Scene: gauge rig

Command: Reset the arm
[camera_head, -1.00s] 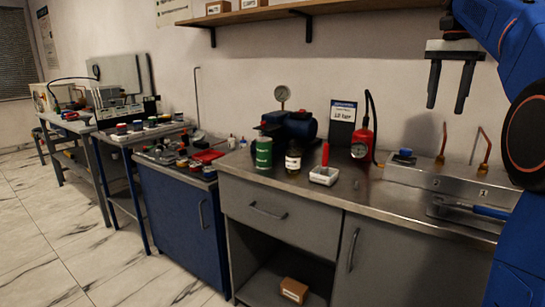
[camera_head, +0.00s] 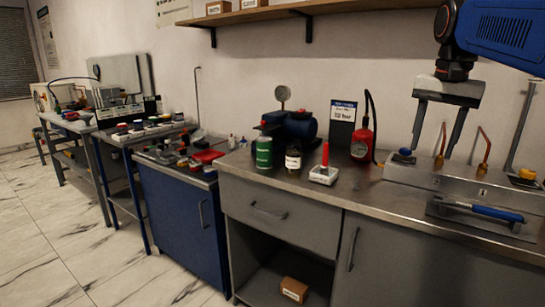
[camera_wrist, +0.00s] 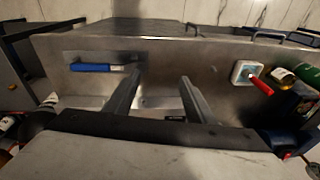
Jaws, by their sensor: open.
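My gripper (camera_head: 431,153) hangs open and empty at the right in the head view, fingers pointing down over the metal rig block (camera_head: 459,181) at the back of the bench. In the wrist view my gripper (camera_wrist: 158,88) shows both fingers spread apart with nothing between them. The blue arm enters from the upper right. A tool with a blue handle (camera_head: 497,214) lies on a plate at the front of the bench, and it also shows in the wrist view (camera_wrist: 95,68).
Copper-coloured bent tubes (camera_head: 485,147) rise from the rig block. A wooden shelf (camera_head: 280,15) is above.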

